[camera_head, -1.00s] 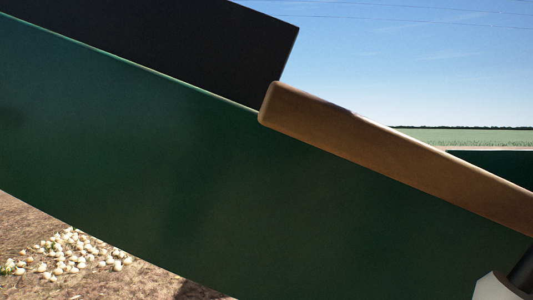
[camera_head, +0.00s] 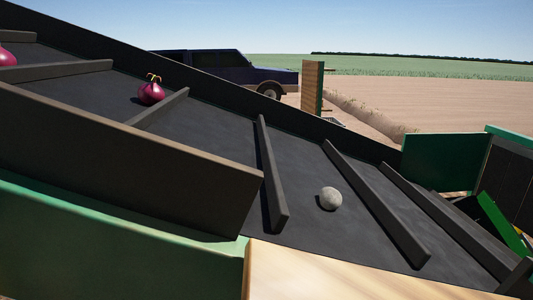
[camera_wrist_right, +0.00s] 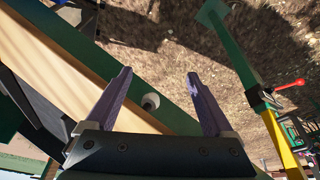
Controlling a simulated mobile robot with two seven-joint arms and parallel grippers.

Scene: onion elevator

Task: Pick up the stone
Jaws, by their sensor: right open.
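The stone (camera_head: 330,198) is a small, round, light grey lump. In the head view it lies on the dark sloping belt (camera_head: 290,170) of the elevator, between two raised slats. My right gripper (camera_wrist_right: 159,76) shows in the right wrist view, with its two purple-grey fingers wide apart. A small pale rounded thing shows between the fingers near their base, and I cannot tell what it is. The fingers are above the elevator's wooden and green edge. No gripper shows in the head view, and my left gripper is not seen.
A red onion (camera_head: 151,93) lies higher on the belt, with another (camera_head: 7,57) at the left edge. A wooden board (camera_head: 350,275) and green side wall (camera_head: 120,240) border the near side. A dark blue pickup (camera_head: 215,68) stands behind. A yellow-green post (camera_wrist_right: 275,130) is at the right.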

